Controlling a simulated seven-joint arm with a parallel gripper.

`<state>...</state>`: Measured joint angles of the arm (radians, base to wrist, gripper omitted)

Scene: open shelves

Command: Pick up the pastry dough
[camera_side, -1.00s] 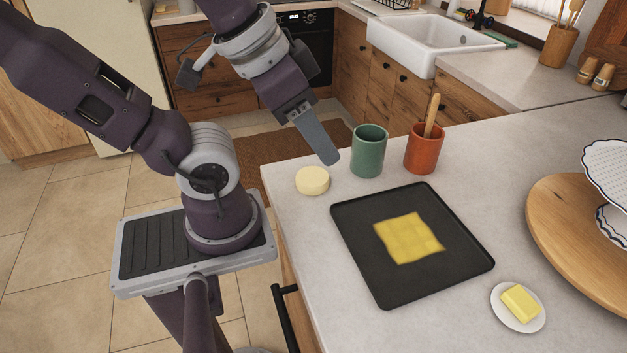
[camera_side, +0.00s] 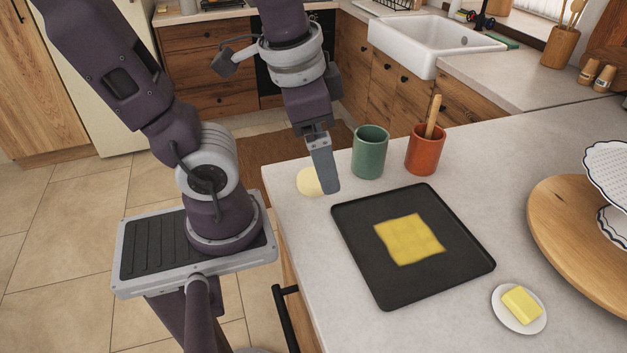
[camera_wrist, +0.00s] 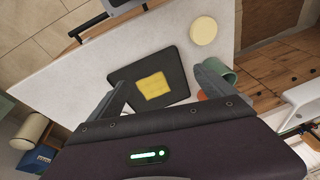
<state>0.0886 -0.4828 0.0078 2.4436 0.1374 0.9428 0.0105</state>
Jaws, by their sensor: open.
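A pale round disc (camera_side: 308,183), which looks like dough, lies on the counter near its left corner. A limp yellow square sheet (camera_side: 409,239), which may also be dough, lies flat on a black tray (camera_side: 374,283). I cannot tell for sure which is the pastry dough. My gripper (camera_side: 328,190) points down above the counter, partly covering the disc in the side view. In the wrist view my gripper (camera_wrist: 162,88) is open and empty. There the yellow sheet (camera_wrist: 154,85) shows between the fingers, and the disc (camera_wrist: 203,31) is beyond the right finger.
A green cup (camera_side: 369,155) and an orange cup (camera_side: 424,152) with a wooden handle stand just right of my gripper. A butter dish (camera_side: 501,312) sits right of the tray. A round wooden board (camera_side: 560,236) is at the far right. The counter's front-left is clear.

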